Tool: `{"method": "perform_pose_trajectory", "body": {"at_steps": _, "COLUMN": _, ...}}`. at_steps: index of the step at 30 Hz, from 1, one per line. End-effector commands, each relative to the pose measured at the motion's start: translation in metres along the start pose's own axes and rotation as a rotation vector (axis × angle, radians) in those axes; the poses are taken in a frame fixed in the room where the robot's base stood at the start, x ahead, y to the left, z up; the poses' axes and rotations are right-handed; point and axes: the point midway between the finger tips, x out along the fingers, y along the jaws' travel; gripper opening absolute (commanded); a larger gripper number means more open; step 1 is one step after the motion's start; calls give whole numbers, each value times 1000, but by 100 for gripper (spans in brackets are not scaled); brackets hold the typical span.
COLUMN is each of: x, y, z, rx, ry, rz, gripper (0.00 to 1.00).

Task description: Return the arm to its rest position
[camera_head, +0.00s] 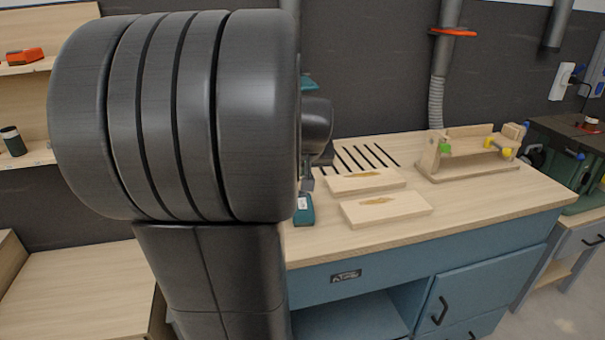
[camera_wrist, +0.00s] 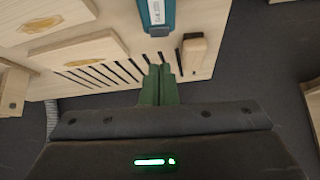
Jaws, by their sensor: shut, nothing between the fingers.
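My arm (camera_head: 180,120) is dark and fills the left and middle of the head view. It hides part of the workbench. In the wrist view my gripper (camera_wrist: 160,70) shows two green fingers pressed together, with nothing between them. The fingers appear over the slotted part of the workbench top (camera_wrist: 215,30). I cannot make out the fingertips in the head view.
The workbench (camera_head: 490,205) carries two pale wooden blocks (camera_head: 387,208), (camera_head: 365,181), a teal item (camera_head: 303,210) with a label, and a wooden fixture (camera_head: 470,152). A small wooden piece (camera_wrist: 194,52) lies near the teal item. A green machine (camera_head: 570,145) stands right.

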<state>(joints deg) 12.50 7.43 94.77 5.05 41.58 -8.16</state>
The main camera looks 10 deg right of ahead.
Motion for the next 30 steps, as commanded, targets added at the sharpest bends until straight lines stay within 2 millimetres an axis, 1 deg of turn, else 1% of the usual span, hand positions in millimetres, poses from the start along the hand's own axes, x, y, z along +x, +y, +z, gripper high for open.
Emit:
{"method": "perform_pose_trajectory", "body": {"at_steps": 1, "x": -8, "y": 0, "z": 1, "rx": 0, "ry": 2, "rz": 0, "gripper": 0}}
{"method": "perform_pose_trajectory", "body": {"at_steps": 3, "x": -16, "y": 0, "z": 2, "rx": 0, "ry": 2, "rz": 0, "gripper": 0}}
{"method": "perform_pose_trajectory", "body": {"at_steps": 6, "x": -23, "y": 0, "z": 3, "rx": 0, "ry": 1, "rz": 0, "gripper": 0}}
{"method": "perform_pose_trajectory", "body": {"at_steps": 10, "x": -27, "y": 0, "z": 4, "rx": 0, "ry": 0, "rz": 0, "gripper": 0}}
{"method": "perform_pose_trajectory", "body": {"at_steps": 19, "x": -27, "y": 0, "z": 4, "rx": 0, "ry": 0, "rz": 0, "gripper": 0}}
{"method": "perform_pose_trajectory", "body": {"at_steps": 23, "x": -21, "y": 0, "z": 4, "rx": 0, "ry": -2, "rz": 0, "gripper": 0}}
{"method": "perform_pose_trajectory", "body": {"at_steps": 26, "x": -10, "y": 0, "z": 2, "rx": 0, "ry": -4, "rz": -1, "gripper": 0}}
{"method": "perform_pose_trajectory", "body": {"at_steps": 30, "x": 12, "y": 0, "z": -1, "rx": -1, "ry": -4, "rz": -1, "gripper": 0}}
